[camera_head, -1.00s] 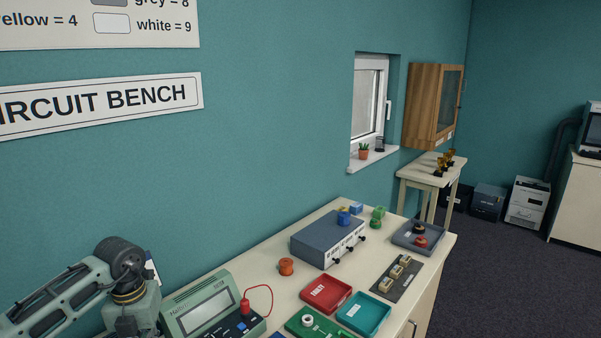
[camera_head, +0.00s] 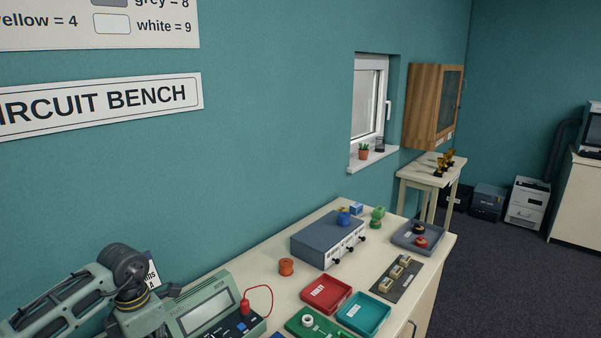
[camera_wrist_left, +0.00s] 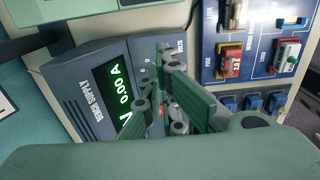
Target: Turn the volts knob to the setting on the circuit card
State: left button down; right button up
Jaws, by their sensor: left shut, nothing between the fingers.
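The bench supply (camera_wrist_left: 85,62), a grey-blue box with a green lit display (camera_wrist_left: 119,93) reading 0.00 A and a V, fills the left of the left wrist view. My left gripper (camera_wrist_left: 160,92) is shut and empty over the supply's front panel, beside the display. Its fingers hide most of the panel's controls, so I cannot make out the volts knob or its setting. In the head view my left arm shows at the lower left, with its gripper out of frame. A white card (camera_head: 152,270) with partly hidden print stands behind that arm; I cannot tell whether it is the circuit card.
A blue board (camera_wrist_left: 250,75) with several components lies beside the supply. A green meter (camera_head: 205,305) with a red lead, a grey-blue box (camera_head: 322,238), a red tray (camera_head: 340,306) and a teal tray (camera_head: 378,302) crowd the bench. A wall (camera_head: 250,130) stands behind.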

pick_arm(q)
notch_tip(320, 180, down, 5)
jog(key=b, duration=0.3)
jog(key=shift+f, duration=0.1)
jog(key=shift+s+d, duration=0.1)
jog(key=shift+s, duration=0.1)
jog(key=shift+s+f, duration=0.2)
dwell(0.4)
jog(key=shift+s+d+b, duration=0.3)
jog(key=shift+s+b, duration=0.05)
jog(key=shift+b, duration=0.3)
jog(key=shift+d, duration=0.2)
dwell(0.4)
